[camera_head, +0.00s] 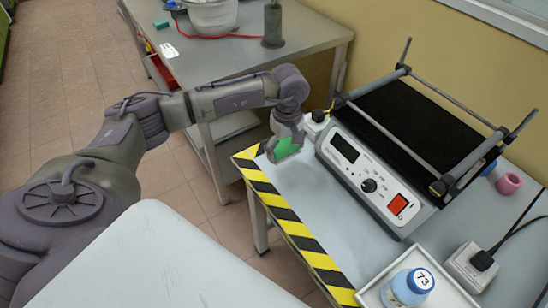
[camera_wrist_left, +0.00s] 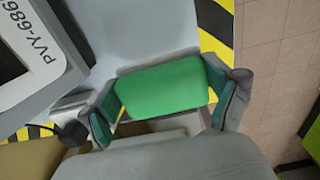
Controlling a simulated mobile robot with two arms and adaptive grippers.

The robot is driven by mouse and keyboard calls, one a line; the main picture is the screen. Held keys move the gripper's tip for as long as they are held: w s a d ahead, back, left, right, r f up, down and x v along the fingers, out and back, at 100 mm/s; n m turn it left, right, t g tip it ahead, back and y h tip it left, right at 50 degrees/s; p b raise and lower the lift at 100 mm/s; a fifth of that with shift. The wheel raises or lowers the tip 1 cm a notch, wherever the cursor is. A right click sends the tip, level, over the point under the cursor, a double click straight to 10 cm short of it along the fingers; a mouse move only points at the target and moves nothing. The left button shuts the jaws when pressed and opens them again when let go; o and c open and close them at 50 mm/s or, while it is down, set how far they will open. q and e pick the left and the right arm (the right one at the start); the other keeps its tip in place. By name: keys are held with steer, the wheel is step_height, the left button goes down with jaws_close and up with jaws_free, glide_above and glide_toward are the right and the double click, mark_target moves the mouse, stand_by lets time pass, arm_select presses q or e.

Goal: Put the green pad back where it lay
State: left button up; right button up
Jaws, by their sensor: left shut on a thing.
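The green pad (camera_head: 287,148) is between the fingers of my left gripper (camera_head: 280,150), near the far left corner of the table (camera_head: 275,186) with yellow and black edge tape. In the left wrist view the pad (camera_wrist_left: 162,86) is a flat green block with rounded corners, and the two fingers of my left gripper (camera_wrist_left: 168,108) press on its two ends. I cannot tell whether the pad touches the table top. My right gripper is not in view.
A shaker device (camera_head: 380,165) with a black platform and bars stands just right of the left gripper. A white tray (camera_head: 372,292) with a bottle (camera_head: 408,287) marked 73 is at the front. The table's left strip is clear. A second table (camera_head: 300,35) stands behind.

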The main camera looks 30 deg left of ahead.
mark_target(276, 149)
arm_select(q)
steer(key=a+f, duration=0.2)
steer(key=a, duration=0.1)
steer(key=shift+b, duration=0.35)
step_height(276, 149, down, 4)
steer(key=shift+s+b, duration=0.1)
steer(key=shift+b, duration=1.1)
steer(key=o, duration=0.9)
steer(key=shift+f, duration=0.1)
steer(key=shift+o, duration=0.2)
